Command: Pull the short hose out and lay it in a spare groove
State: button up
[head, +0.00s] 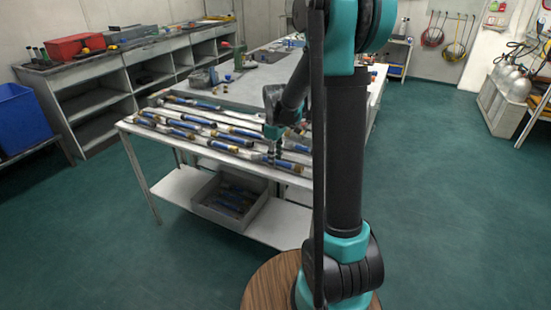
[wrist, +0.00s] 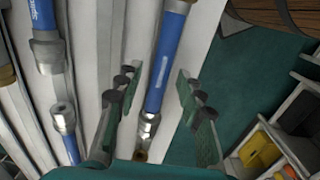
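A blue hose (wrist: 167,60) with a silver end fitting lies between my gripper's fingers in the wrist view. My gripper (wrist: 157,78) is open, with one finger on each side of it; I see no clear contact. In the head view my gripper (head: 274,150) is low over the front right of the grooved table top (head: 128,126), partly hidden by my arm. Several blue hoses with metal ends (head: 183,124) lie there in rows. Another blue hose (wrist: 44,14) and a fitting (wrist: 63,118) lie to the left. A bare pale groove strip (wrist: 88,45) shows between. I cannot tell which hose is the short one.
A grey bin (head: 207,208) with more hoses stands on the lower shelf (head: 180,186). A shelf unit (head: 95,80) with a red box (head: 75,46) lines the left wall. Gas cylinders (head: 512,82) stand at the right. The green floor right of the table is clear.

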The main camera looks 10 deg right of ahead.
notch_tip(320, 180, up, 11)
jog(key=s+d+f+m+t, duration=0.2)
jog(key=s+f+m, duration=0.3)
jog(key=s, duration=0.6)
jog(key=s+d+f+m+t, duration=0.2)
jog(key=s+f+m, duration=0.3)
jog(key=s, duration=0.6)
notch_tip(320, 180, down, 3)
jog(key=shift+s+d+r+m, duration=0.15)
jog(key=shift+d+r+m, duration=0.1)
jog(key=shift+m, duration=0.15)
